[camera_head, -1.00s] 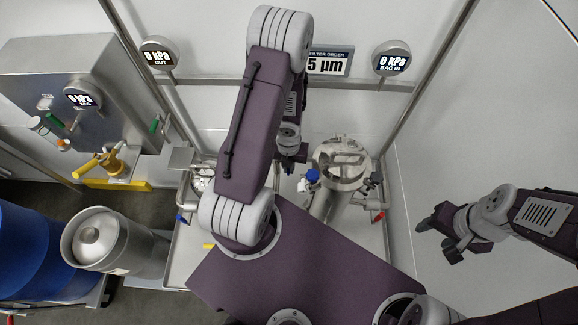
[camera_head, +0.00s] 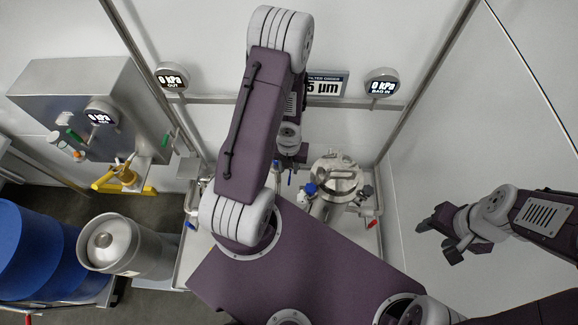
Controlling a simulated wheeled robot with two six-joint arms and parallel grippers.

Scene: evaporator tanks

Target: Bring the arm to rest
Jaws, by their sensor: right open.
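My left arm (camera_head: 248,125) rises from the purple body and folds down away from the camera. Its gripper (camera_head: 287,163) is mostly hidden behind the arm, near the wall and just left of the steel filter housing (camera_head: 336,172). Whether its fingers are open or shut does not show. My right gripper (camera_head: 434,234) is at the right, in front of the pale wall panel. Its dark fingers are apart, with nothing between them.
Gauges reading 0 kPa (camera_head: 382,84) and a 5 µm sign (camera_head: 326,87) line the back rail. Space around the right gripper looks clear.

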